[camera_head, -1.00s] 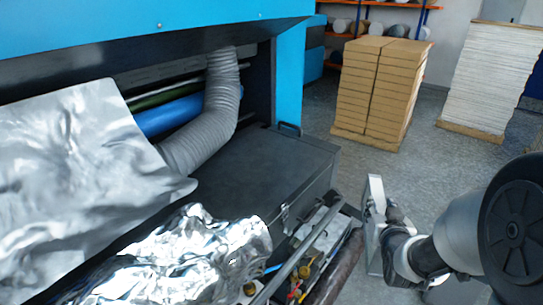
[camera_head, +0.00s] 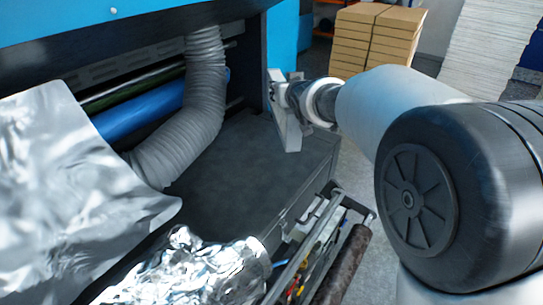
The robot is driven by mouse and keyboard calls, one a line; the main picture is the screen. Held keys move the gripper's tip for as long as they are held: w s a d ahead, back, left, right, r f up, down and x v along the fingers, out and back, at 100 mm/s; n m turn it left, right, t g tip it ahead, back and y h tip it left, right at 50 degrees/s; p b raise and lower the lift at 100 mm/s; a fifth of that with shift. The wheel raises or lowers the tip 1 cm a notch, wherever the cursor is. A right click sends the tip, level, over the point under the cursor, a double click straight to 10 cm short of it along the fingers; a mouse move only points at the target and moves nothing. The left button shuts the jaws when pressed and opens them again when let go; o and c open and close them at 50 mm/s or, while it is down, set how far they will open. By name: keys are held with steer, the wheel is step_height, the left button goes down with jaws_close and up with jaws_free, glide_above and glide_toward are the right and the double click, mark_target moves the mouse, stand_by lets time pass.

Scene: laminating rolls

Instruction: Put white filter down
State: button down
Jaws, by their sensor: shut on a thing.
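The white filter (camera_head: 288,131) shows as a narrow, pale upright panel seen nearly edge-on, tilted a little. My gripper (camera_head: 281,96) is shut on it, at the end of my arm reaching in from the right. The fingers are small and partly hidden by the wrist and the filter. The filter's lower end shows over the far right part of the dark grey cabinet top (camera_head: 235,165). I cannot tell whether it touches that top.
A ribbed grey hose (camera_head: 190,125) stands left of the clear cabinet top. Silver foil sheet (camera_head: 70,185) and crumpled foil (camera_head: 205,270) lie at the left and front. An open tool drawer (camera_head: 312,245) and brown roll (camera_head: 343,265) are in front. Stacked boxes (camera_head: 370,35) stand behind.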

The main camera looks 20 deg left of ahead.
step_height(320, 180, down, 19)
steer(key=shift+s+r, duration=0.15)
steer(key=shift+d+b, duration=0.15)
steer(key=shift+b, duration=0.35)
steer(key=c, duration=1.1)
jaws_free()
steer(key=shift+f, duration=0.2)
